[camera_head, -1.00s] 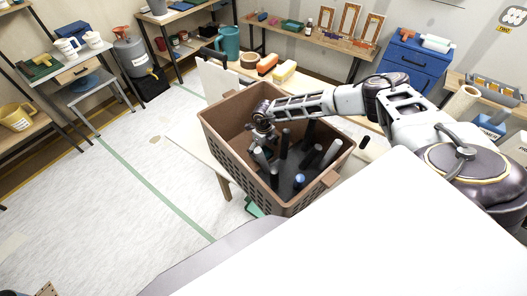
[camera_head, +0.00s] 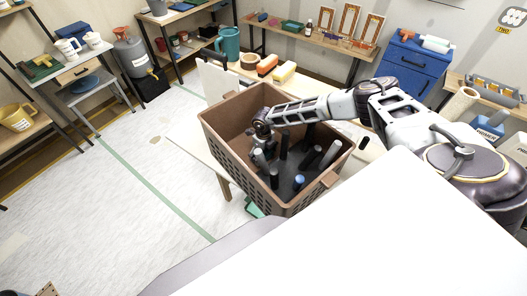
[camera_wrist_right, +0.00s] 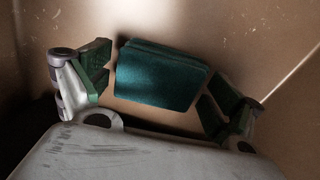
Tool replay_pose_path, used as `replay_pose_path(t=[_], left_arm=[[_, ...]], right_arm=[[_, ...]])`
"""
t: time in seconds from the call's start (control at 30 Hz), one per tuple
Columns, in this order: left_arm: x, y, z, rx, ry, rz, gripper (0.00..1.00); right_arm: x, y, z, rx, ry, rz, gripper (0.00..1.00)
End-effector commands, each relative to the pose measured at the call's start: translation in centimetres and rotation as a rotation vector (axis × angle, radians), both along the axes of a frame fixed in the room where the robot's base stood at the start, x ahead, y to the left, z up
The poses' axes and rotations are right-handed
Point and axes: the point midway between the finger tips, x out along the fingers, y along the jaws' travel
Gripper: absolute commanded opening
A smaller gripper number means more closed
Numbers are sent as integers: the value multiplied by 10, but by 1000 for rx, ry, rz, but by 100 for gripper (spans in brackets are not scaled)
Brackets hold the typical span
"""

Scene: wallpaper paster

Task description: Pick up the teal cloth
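The teal cloth (camera_wrist_right: 160,75) is a folded, rounded block in the right wrist view, lying against the brown inside of the basket. My right gripper (camera_wrist_right: 155,92) is open, with one green-padded finger on each side of the cloth and visible gaps between. In the head view my right arm reaches into the brown basket (camera_head: 228,150) from the right. My right gripper (camera_head: 258,150) is low inside it near the left wall, its fingertips hard to make out. The cloth cannot be seen in the head view. My left gripper is not in view.
Several dark and grey upright rods (camera_head: 283,147) stand in the basket close to my right gripper. Its walls surround the gripper. Orange (camera_head: 267,65) and yellow (camera_head: 284,74) blocks lie behind the basket. A large white surface (camera_head: 370,230) fills the foreground.

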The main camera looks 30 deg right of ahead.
Motion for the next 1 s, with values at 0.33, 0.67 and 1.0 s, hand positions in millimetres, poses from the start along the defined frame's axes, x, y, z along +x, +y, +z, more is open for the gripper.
replay_pose_path(t=[0.33,0.67,1.0], left_arm=[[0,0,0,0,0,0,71],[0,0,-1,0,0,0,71],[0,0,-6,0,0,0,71]], right_arm=[[0,0,0,0,0,0,52],[1,0,4,0,-1,-1,52],[1,-1,31,0,-2,-1,52]])
